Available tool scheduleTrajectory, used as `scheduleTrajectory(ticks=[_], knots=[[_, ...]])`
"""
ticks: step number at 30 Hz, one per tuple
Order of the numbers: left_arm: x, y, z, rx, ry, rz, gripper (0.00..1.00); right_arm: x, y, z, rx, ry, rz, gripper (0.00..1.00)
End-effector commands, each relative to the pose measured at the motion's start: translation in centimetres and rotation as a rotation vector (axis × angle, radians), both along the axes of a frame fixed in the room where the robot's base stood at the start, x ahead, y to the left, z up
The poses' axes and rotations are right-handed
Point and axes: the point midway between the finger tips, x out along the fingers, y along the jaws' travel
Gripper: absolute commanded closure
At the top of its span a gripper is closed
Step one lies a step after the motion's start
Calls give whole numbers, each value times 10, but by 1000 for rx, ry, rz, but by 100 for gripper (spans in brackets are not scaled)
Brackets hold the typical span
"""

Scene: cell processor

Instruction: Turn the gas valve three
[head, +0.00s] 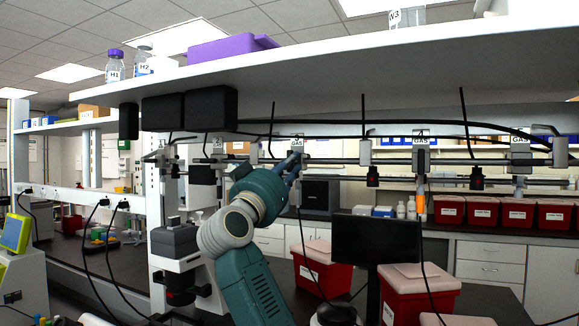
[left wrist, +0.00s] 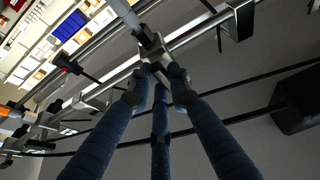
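Gas valve three sits on the rail under the shelf, below a label reading 3 (head: 297,141) in the head view. My left gripper (head: 294,165) reaches up to it from below and hides most of the valve. In the left wrist view the three blue fingers of my left gripper (left wrist: 160,78) come close together at the tips, by a grey metal valve part (left wrist: 150,42). I cannot tell whether the tips press on it or only surround it. My right gripper is not in view.
More valves line the rail, including one labelled GAS (head: 421,158) to the right. The long white shelf (head: 330,70) hangs above. A black monitor (head: 376,240) and red bins (head: 322,270) stand below right. Black cables hang near the rail.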

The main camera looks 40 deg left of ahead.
Motion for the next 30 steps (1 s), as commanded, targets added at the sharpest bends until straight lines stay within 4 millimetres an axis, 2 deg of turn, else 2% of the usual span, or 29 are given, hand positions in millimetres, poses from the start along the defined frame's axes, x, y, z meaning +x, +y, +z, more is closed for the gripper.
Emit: scheduleTrajectory(ticks=[8,14,22,30], knots=[[-1,1,-1,20,6,2,100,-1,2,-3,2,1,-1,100],[-1,3,-4,100,34,4,100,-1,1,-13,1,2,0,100],[-2,6,-5,308,103,5,100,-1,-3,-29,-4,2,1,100],[-2,8,-3,551,184,2,100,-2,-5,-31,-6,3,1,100]])
